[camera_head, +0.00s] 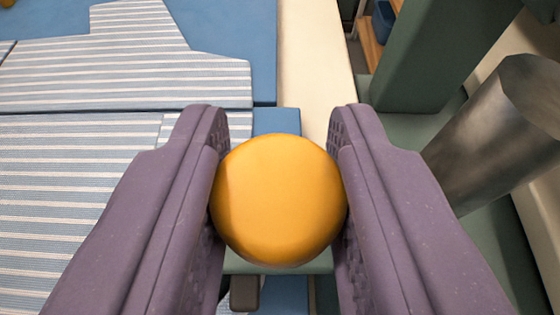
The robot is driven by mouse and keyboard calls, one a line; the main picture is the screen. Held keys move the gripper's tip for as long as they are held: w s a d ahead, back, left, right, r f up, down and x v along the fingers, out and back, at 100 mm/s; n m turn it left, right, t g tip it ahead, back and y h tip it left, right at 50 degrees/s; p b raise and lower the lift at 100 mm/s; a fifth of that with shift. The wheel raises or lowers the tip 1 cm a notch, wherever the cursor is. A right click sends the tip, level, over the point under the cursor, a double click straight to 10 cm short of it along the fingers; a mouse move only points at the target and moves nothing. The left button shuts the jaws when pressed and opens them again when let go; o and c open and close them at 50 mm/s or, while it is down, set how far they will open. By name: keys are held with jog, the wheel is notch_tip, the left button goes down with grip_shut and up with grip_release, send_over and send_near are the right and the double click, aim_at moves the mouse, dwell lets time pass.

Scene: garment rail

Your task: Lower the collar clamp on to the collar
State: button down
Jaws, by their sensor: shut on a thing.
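My gripper (279,190), with two purple padded fingers, is shut on an orange ball knob (279,200) in the middle of the view. The fingers press on its left and right sides. Below the knob, part of a pale green bar (240,264) and a dark grey block (245,292) show; the knob hides how they join. A striped garment (60,200) lies flat on a blue board (225,25) at the left. I cannot tell which striped part is the collar, and whether the clamp touches it is hidden.
A cream strip (312,60) runs along the board's right side. A dark green post (430,50) and a grey metal cylinder (500,130) stand close on the right. A wooden shelf (372,40) with a blue bin (383,20) is at the back.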

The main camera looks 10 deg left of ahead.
jog(key=c, duration=0.8)
grip_release()
jog(key=shift+s+r, duration=0.15)
jog(key=shift+s, duration=0.1)
jog(key=p+v, duration=0.1)
jog(key=v, duration=0.6)
jog(key=shift+s+d, duration=0.1)
jog(key=shift+s, duration=0.05)
